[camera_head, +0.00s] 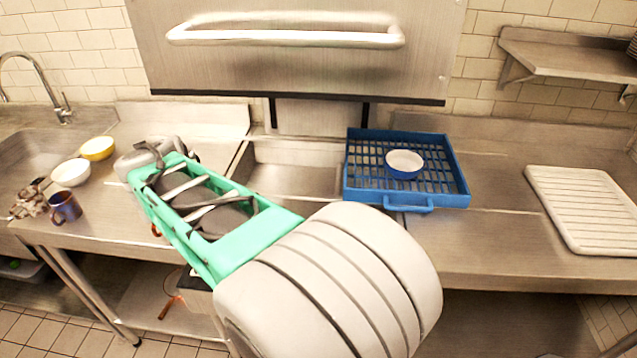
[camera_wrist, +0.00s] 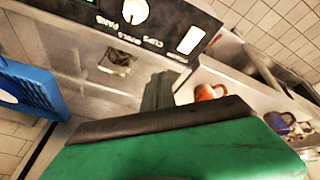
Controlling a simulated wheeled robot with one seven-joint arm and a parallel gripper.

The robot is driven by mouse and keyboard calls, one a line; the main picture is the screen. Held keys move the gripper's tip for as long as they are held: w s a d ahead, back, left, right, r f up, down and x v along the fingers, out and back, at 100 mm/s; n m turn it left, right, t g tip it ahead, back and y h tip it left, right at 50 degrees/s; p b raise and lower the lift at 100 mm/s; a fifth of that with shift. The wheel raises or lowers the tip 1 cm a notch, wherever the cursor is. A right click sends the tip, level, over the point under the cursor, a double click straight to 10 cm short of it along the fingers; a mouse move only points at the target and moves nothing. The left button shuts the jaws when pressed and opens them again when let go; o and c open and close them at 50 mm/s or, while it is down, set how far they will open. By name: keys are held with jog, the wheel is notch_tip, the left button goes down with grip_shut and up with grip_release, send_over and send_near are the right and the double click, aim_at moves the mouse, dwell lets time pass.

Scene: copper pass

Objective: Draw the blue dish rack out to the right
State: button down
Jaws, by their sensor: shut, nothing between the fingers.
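The blue dish rack (camera_head: 456,178) sits right of centre on the steel counter, a white-lined blue bowl (camera_head: 404,164) in it. Its handle (camera_head: 408,206) faces the front edge. Part of the rack (camera_wrist: 38,88) shows at the left of the wrist view. My gripper (camera_wrist: 158,92) shows in the wrist view as a dark, shut, empty shape, apart from the rack. In the head view my arm reaches left of the rack, and I cannot make out the fingertips.
A steel hood with a long handle (camera_head: 285,38) hangs behind the rack. A ribbed white board (camera_head: 585,205) lies to the right, with bare counter between. A white bowl (camera_head: 71,173), a yellow bowl (camera_head: 97,149) and a dark blue mug (camera_head: 65,207) stand left. An orange mug (camera_wrist: 208,92) shows in the wrist view.

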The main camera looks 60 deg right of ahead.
jog(key=d+m+g+h, duration=0.3)
jog(key=d+m, duration=0.3)
jog(key=d, duration=1.3)
jog(key=s+d+f+m+g+p, duration=0.1)
jog(key=s+d+f, duration=0.3)
jog(key=d, duration=0.3)
jog(key=s+d+f+m+g+p, duration=0.1)
jog(key=s+d+f, duration=0.3)
jog(key=s+d, duration=0.3)
jog(key=shift+d+f+m+g, duration=0.25)
jog(key=shift+d+m+g, duration=0.05)
jog(key=shift+s, duration=0.15)
